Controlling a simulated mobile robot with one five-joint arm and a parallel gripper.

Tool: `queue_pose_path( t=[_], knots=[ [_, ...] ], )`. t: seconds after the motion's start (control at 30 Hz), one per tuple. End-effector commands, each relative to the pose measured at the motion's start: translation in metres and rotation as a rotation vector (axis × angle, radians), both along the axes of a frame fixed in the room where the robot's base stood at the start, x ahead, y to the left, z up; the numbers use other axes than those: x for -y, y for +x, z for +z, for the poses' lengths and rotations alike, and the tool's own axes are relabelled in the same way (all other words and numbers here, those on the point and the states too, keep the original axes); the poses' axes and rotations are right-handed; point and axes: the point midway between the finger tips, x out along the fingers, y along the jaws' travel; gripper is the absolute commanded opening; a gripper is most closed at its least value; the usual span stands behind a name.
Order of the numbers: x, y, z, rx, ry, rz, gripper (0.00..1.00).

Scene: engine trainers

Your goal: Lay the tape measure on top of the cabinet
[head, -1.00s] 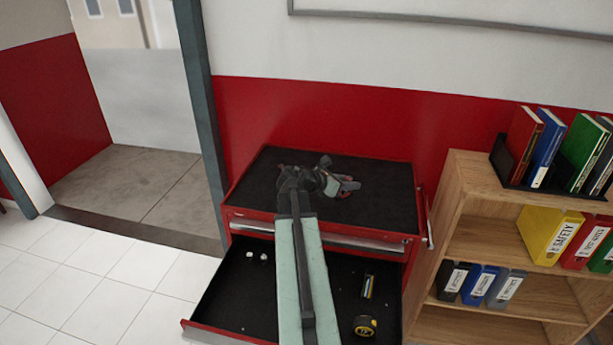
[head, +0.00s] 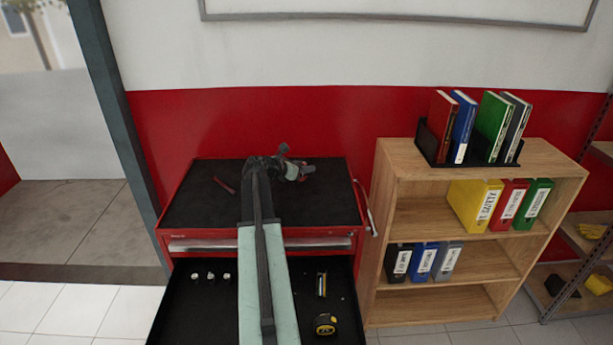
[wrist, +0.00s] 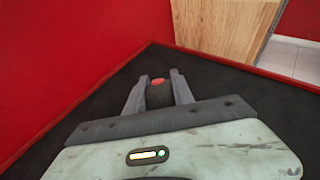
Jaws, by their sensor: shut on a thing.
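The red cabinet has a black top (head: 325,205). My gripper (head: 302,171) is low over the back right part of that top. In the wrist view, my gripper (wrist: 155,80) is shut on a dark thing with an orange-red patch (wrist: 158,96). I cannot tell what this thing is, or whether it touches the top. A black and yellow tape measure (head: 326,324) lies in the open drawer (head: 190,318) below, to the right of my arm.
A small red thing (head: 224,185) lies on the top's left part. The drawer also holds a narrow yellow and dark thing (head: 321,284) and small pale pieces (head: 211,277). A wooden bookshelf (head: 385,225) with binders stands to the right. The red wall (head: 230,125) is close behind.

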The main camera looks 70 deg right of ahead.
Motion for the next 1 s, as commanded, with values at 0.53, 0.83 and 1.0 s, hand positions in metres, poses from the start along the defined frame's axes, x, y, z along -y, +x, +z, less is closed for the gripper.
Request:
queue_pose_path(
  t=[0.53,0.83,1.0],
  knots=[
    [0.013,-0.005,-0.037,0.000,0.000,-0.001,0.00],
    [0.013,-0.005,-0.039,-0.001,0.000,-0.002,0.40],
    [0.013,-0.005,-0.039,-0.001,0.000,-0.002,0.51]
  ],
)
